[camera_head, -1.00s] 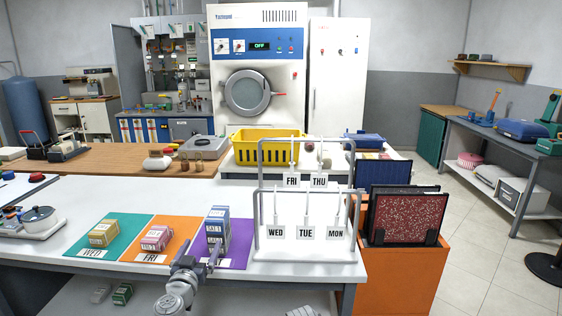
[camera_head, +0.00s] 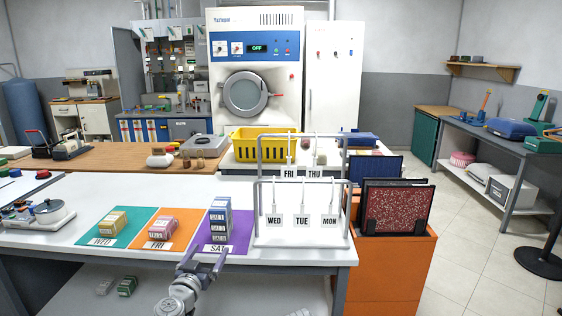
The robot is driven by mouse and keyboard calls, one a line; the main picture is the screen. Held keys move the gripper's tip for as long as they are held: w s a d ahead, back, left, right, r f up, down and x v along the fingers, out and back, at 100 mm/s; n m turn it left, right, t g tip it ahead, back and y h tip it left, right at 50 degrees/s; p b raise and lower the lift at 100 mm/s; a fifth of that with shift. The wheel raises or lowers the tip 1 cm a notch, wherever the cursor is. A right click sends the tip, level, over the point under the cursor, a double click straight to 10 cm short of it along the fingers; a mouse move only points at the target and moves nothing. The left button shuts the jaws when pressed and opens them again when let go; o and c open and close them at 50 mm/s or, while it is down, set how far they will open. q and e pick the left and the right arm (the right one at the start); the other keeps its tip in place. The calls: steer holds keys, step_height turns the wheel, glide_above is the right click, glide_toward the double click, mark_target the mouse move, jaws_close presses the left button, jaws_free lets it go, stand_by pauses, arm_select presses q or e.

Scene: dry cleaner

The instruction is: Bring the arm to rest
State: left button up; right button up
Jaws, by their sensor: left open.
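My left gripper (camera_head: 207,262) is open and empty in the head view. It is in front of the white table's near edge, just below the purple mat (camera_head: 233,247). A stack of small labelled packets (camera_head: 220,217) stands on that mat, apart from the gripper. The gripper's fingers point away from me, toward the table. My right gripper is not in view.
A green mat (camera_head: 90,240) and an orange mat (camera_head: 146,244) each hold packets. A wire rack (camera_head: 256,215) with day tags stands on the table's right. An orange cabinet (camera_head: 392,270) is beside it.

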arm_select(q)
steer(key=s+d+f+m+g+h, duration=0.2)
steer(key=s+d+f+g, duration=0.1)
steer(key=d+f+g, duration=0.15)
steer(key=s+d+f+m+g+h, duration=0.1)
steer(key=s+d+f+g+h, duration=0.15)
steer(key=d+f, duration=0.35)
steer(key=s+a+f+n+g+y, duration=0.25)
steer(key=s+f+g+y, duration=0.2)
steer(key=s, duration=0.25)
steer(key=s+a+f+n+g+y, duration=0.2)
steer(key=s+a+f+g+y, duration=0.1)
steer(key=s+a+f+g, duration=0.25)
steer(key=s+d+m, duration=0.4)
steer(key=s+d, duration=0.3)
steer(key=d, duration=0.5)
step_height(320, 180, up, 16)
steer(key=p, duration=1.6)
steer(key=shift+w+f+g+y, duration=0.2)
steer(key=shift+w+g+y, duration=0.05)
steer(key=shift+g+y, duration=0.05)
